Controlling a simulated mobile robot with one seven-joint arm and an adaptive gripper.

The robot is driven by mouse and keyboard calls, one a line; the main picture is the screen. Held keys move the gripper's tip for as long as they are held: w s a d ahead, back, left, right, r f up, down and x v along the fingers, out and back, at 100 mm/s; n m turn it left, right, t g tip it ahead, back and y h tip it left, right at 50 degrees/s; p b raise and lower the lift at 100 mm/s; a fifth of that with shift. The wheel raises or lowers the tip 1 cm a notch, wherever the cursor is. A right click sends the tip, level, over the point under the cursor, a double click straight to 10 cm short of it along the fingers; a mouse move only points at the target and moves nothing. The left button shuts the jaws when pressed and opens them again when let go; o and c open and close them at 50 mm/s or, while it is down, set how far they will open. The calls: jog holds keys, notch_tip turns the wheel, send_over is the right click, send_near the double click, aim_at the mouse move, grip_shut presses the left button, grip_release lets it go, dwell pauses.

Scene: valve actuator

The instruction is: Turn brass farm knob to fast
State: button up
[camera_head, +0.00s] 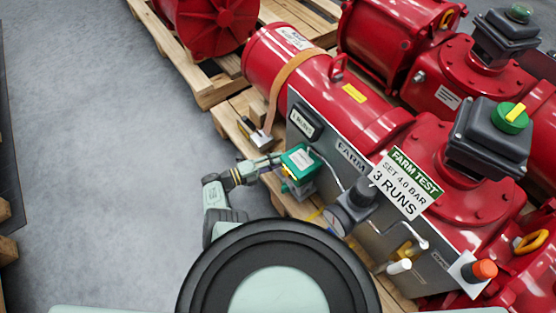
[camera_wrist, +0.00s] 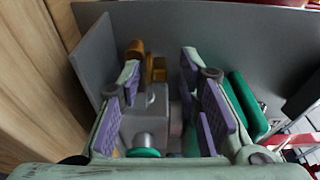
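My gripper (camera_head: 272,163) is at the left side of a green-and-grey box (camera_head: 299,160) on the grey FARM panel (camera_head: 353,158). In the wrist view, my gripper (camera_wrist: 160,72) is open, its purple-padded fingers spread on both sides of a grey metal block (camera_wrist: 155,110). A brass knob-like part (camera_wrist: 136,50) stands at the block's far end, near the left fingertip, with a second brass piece beside it. I cannot tell whether a finger touches it. The knob's markings are not readable. In the head view that brass part is not clearly seen.
Red actuators (camera_head: 300,62) lie on wooden pallets (camera_head: 215,82). A green-padded part (camera_wrist: 248,105) is close to the right finger. Grey floor (camera_head: 100,130) is clear at left.

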jog(key=shift+w+d, duration=0.15)
jog(key=shift+d, duration=0.2)
jog(key=shift+c, duration=0.4)
grip_shut()
jog(key=shift+r, duration=0.1)
